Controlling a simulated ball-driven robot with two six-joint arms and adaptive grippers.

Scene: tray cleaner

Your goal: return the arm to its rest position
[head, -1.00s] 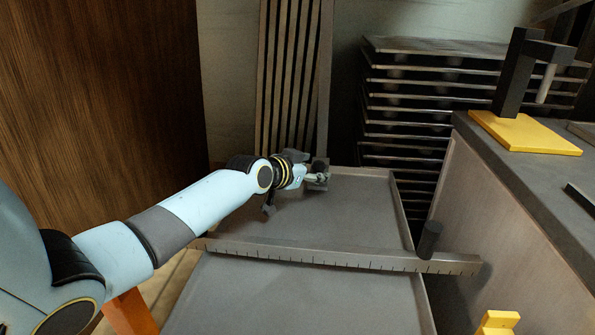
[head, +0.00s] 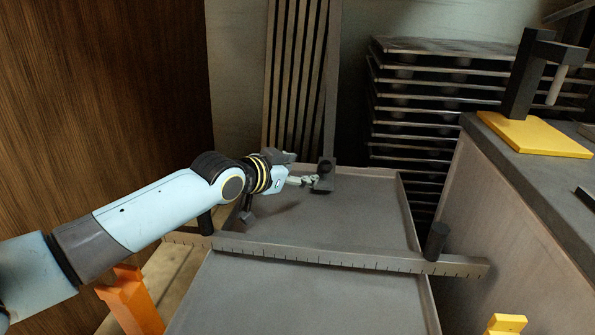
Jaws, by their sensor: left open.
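My left arm comes in from the left edge, and its gripper (head: 306,182) is above the far grey tray (head: 370,215). The gripper is open, with its fingers pointing right. A dark block at the foot of a thin upright bar (head: 328,130) is right at the fingertips; I cannot tell whether they touch. The gripper's jaws are small and partly hidden by the wrist. My right gripper is not in view.
A toothed scraper bar (head: 330,257) with black handles lies across the trays. A tray stack (head: 430,100) stands behind. A counter with a yellow-based stand (head: 535,135) is at right. An orange post (head: 132,300) is at lower left, and a brown wooden panel (head: 100,100) is behind my arm.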

